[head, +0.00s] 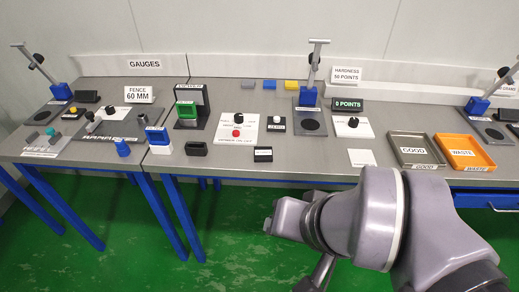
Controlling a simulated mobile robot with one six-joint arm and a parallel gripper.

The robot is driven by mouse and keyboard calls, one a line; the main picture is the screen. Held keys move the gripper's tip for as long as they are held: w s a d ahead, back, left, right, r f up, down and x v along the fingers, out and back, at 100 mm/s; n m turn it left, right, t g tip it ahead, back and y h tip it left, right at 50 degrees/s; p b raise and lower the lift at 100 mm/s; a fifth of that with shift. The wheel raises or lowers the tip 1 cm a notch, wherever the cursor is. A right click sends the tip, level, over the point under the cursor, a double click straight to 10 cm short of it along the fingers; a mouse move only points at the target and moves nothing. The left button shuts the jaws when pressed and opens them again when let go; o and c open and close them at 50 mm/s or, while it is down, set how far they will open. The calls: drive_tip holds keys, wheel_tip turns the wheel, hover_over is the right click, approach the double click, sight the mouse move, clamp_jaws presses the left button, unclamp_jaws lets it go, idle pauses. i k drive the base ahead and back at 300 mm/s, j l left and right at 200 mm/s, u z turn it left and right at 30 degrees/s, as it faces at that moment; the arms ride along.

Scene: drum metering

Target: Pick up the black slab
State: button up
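I cannot tell for certain which dark piece is the black slab. A black block (88,97) lies at the back of the left table, beside the grey plate with knobs. Another dark block (196,149) lies near the front edge of the middle table, with a hollow-looking top. A third dark piece (507,115) lies at the far right, by the second blue stand. All are apart from my arm, which fills the lower right of the head view. My gripper's fingers do not show, so their hold is hidden.
Grey, blue and yellow slabs (269,85) lie in a row at the back. A GOOD tray (392,143) and an orange WASTE tray (440,145) stand right. A green-fronted gauge (178,112) and a blue-based stand (316,95) rise from the tables. Green floor is clear in front.

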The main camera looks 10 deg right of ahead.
sight(261, 154)
drive_tip(key=i+j+z, duration=0.25)
drive_tip(key=z, duration=0.2)
drive_tip(key=i+j+z, duration=0.15)
drive_tip(key=j+z, duration=0.3)
drive_tip(key=i+j+z, duration=0.1)
drive_tip(key=j+z, duration=1.25)
drive_tip(key=k+j, duration=0.05)
